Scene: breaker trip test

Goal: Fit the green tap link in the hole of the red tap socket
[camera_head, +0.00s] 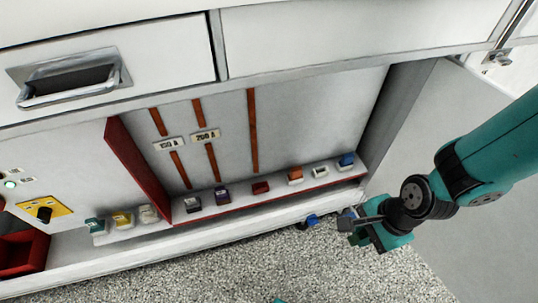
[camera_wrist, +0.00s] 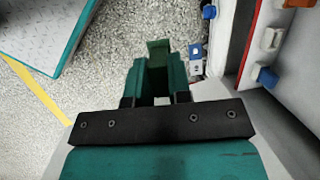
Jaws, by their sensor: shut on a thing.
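My gripper (camera_wrist: 158,82) is shut on the green tap link (camera_wrist: 157,55), which stands up between the two fingers in the wrist view. In the head view my gripper (camera_head: 350,228) is at the right, in front of the cabinet over the speckled floor, with the green link (camera_head: 358,239) small and partly hidden by it. The red tap socket (camera_head: 261,187) is a small block on the cabinet's low shelf, left of my gripper and clear of it. Its hole is too small to make out.
On the shelf (camera_head: 236,207), purple (camera_head: 222,195), orange (camera_head: 295,175), white (camera_head: 320,171) and blue (camera_head: 346,160) blocks flank the red socket. A blue piece (camera_head: 312,219) lies low near my gripper. A red partition (camera_head: 137,168) and an open door (camera_head: 440,125) bound the bay.

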